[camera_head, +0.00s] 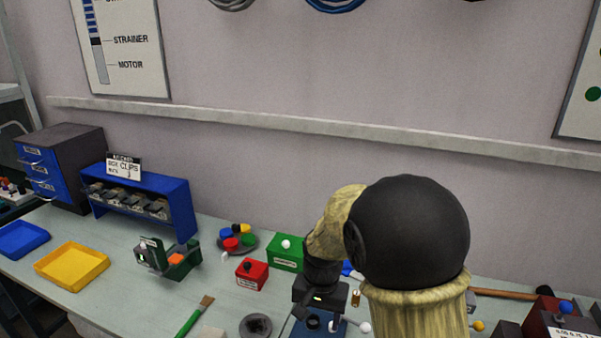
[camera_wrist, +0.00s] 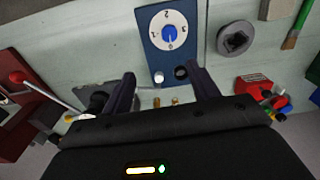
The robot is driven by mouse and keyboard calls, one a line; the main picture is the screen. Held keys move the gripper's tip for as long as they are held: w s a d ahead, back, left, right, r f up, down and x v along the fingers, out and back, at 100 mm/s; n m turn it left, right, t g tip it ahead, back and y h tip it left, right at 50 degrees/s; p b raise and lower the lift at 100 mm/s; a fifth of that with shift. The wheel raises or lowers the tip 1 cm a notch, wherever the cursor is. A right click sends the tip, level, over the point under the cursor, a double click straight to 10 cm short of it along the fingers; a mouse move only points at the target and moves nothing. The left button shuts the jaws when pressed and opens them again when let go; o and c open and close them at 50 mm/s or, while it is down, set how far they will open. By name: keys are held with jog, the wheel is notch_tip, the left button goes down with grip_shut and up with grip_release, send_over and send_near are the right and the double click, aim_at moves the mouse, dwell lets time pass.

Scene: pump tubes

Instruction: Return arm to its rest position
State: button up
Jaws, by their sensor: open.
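My gripper (camera_wrist: 160,78) is open in the wrist view, with its two dark fingers apart and nothing held between them. Past the fingertips lies a blue panel (camera_wrist: 158,57) with a white numbered dial (camera_wrist: 170,34) and a blue knob. Two small brass pieces (camera_wrist: 176,101) show beyond the gap between the fingers. In the head view my arm reaches down at the right of centre, and my gripper (camera_head: 318,305) is low above the bench, over the blue panel (camera_head: 328,331). My forearm hides part of the bench behind it.
The bench holds a red box (camera_head: 251,275), a green box (camera_head: 285,253), a grey round fitting (camera_head: 256,326), a green-handled brush (camera_head: 194,318), a yellow tray (camera_head: 72,266) and a blue rack (camera_head: 178,200). A hammer-like wooden handle (camera_head: 505,294) lies at right. The wall stands behind.

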jog(key=s+d+r+n+t, duration=0.1)
jog(key=s+d+n+t, duration=0.1)
jog(key=s+d, duration=0.9)
jog(key=shift+s+r+n, duration=0.2)
jog(key=shift+r+n, duration=0.2)
jog(key=shift+n, duration=0.3)
jog(key=shift+d, duration=0.1)
